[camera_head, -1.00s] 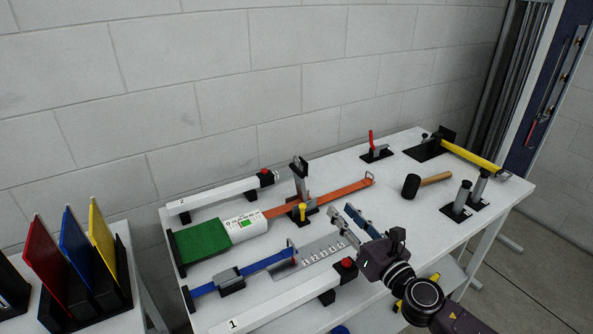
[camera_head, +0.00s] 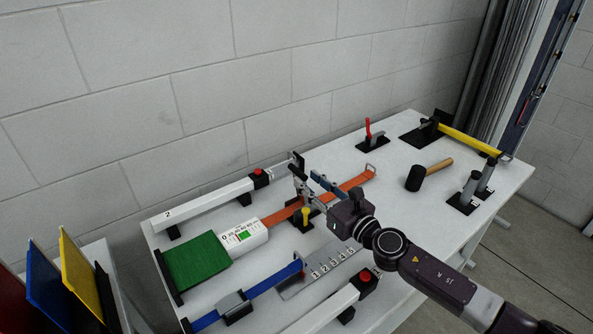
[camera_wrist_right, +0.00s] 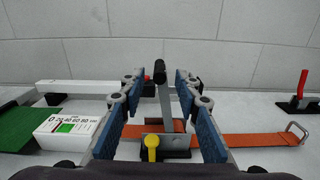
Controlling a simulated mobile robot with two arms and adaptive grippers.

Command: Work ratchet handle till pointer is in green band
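The ratchet handle (camera_wrist_right: 160,76) stands upright with a black grip and grey lever; it also shows in the head view (camera_head: 296,166). It joins an orange strap (camera_wrist_right: 246,139) beside a yellow knob (camera_wrist_right: 151,146). My right gripper (camera_wrist_right: 158,86) is open, its blue-padded fingers on either side of the handle in the wrist view; contact cannot be told. In the head view the right gripper (camera_head: 312,180) is at the ratchet. The white gauge (camera_wrist_right: 66,124) has a scale and a green band; its pointer is too small to read. My left gripper is out of view.
A white bar with a red button (camera_head: 259,173) lies behind the ratchet. A blue strap (camera_head: 270,281) and numbered plate (camera_head: 345,253) lie in front. A black mallet (camera_head: 415,178) and red-handled clamp (camera_head: 368,128) are to the right. Table space around the mallet is clear.

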